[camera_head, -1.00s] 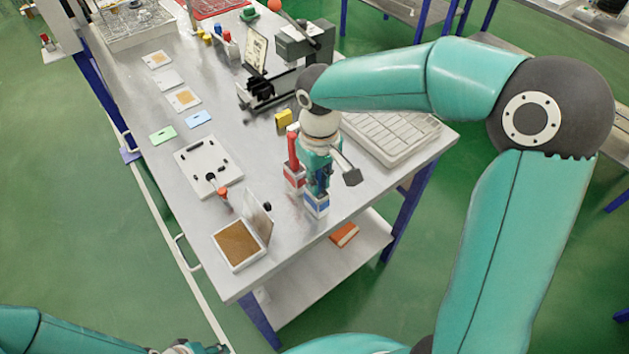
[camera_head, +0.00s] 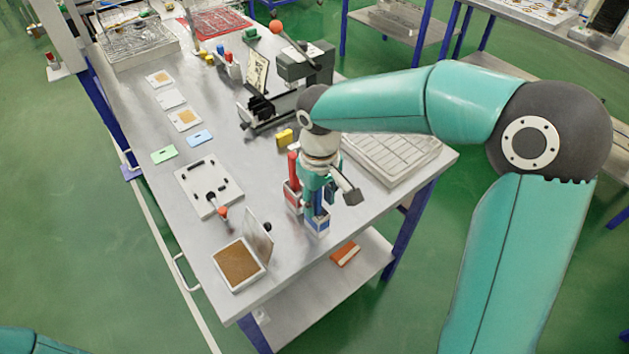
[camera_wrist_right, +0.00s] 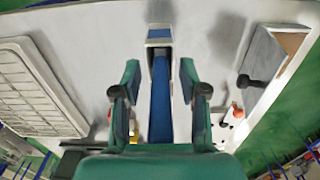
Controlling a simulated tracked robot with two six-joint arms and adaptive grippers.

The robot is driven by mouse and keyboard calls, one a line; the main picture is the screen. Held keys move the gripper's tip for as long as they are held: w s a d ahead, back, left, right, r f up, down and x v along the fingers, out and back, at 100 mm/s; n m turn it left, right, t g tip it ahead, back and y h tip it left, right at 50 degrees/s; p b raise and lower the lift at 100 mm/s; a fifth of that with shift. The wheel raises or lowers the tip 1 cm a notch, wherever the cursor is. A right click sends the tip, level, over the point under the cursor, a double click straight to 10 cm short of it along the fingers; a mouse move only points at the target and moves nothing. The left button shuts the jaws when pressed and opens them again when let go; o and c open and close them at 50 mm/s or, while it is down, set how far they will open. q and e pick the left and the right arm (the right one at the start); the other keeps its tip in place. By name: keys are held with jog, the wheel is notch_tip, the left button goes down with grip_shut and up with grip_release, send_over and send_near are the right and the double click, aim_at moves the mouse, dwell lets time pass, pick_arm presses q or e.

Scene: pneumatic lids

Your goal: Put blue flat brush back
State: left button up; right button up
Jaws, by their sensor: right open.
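The blue flat brush stands with its long blue handle (camera_wrist_right: 160,95) up from a small white-and-blue holder (camera_head: 317,225). The holder also shows at the top of the right wrist view (camera_wrist_right: 159,34). My right gripper (camera_head: 317,192) is above the holder, pointing down. In the right wrist view, its two fingers (camera_wrist_right: 160,76) are apart, one on each side of the blue handle. A gap shows on both sides, so they are not closed on it. The bristle end is hidden in the holder. My left gripper is out of view.
A red handle (camera_head: 292,164) stands in a red-and-white holder (camera_head: 292,196) close to the left of the blue one. An open box with a brown pad (camera_head: 239,263) and raised lid is in front left. A sectioned tray (camera_head: 390,155) lies behind right.

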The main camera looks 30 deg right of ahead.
notch_tip(320, 180, up, 12)
jog(key=shift+f, duration=0.2)
dwell(0.4)
